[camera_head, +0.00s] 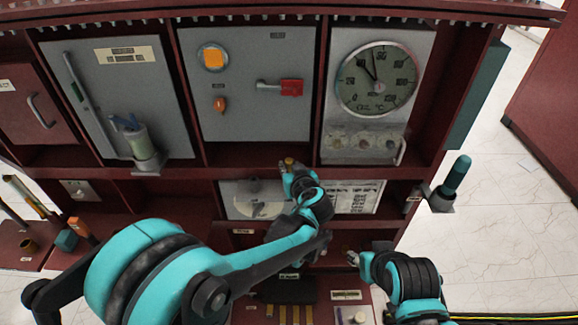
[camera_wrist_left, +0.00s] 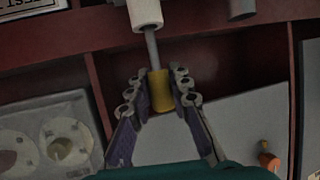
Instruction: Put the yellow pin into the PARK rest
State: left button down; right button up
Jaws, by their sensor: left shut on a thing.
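My left gripper (camera_head: 289,168) is in front of the cabinet, below the middle grey door. It is shut on the yellow pin (camera_head: 289,161), of which only a small end shows in the head view. In the left wrist view the yellow pin (camera_wrist_left: 159,90) sits between the two fingers of the left gripper (camera_wrist_left: 159,98). A grey rod runs from the pin up to a pale cylinder (camera_wrist_left: 145,12); I cannot tell how they join. My right gripper (camera_head: 354,258) is low at right of centre, its jaws unclear. I cannot make out which part is the PARK rest.
A teal-handled tool (camera_head: 456,175) stands in a holder on the cabinet's right side. A round gauge (camera_head: 378,79) is at upper right. My left arm covers much of the lower cabinet.

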pick_arm(q)
jog(key=shift+f+b, duration=1.05)
jog(key=shift+f, duration=0.3)
jog(key=c, duration=1.3)
grip_release()
jog(key=shift+s, duration=0.1)
jog(key=v, duration=1.1)
jog(key=shift+s+r, duration=0.3)
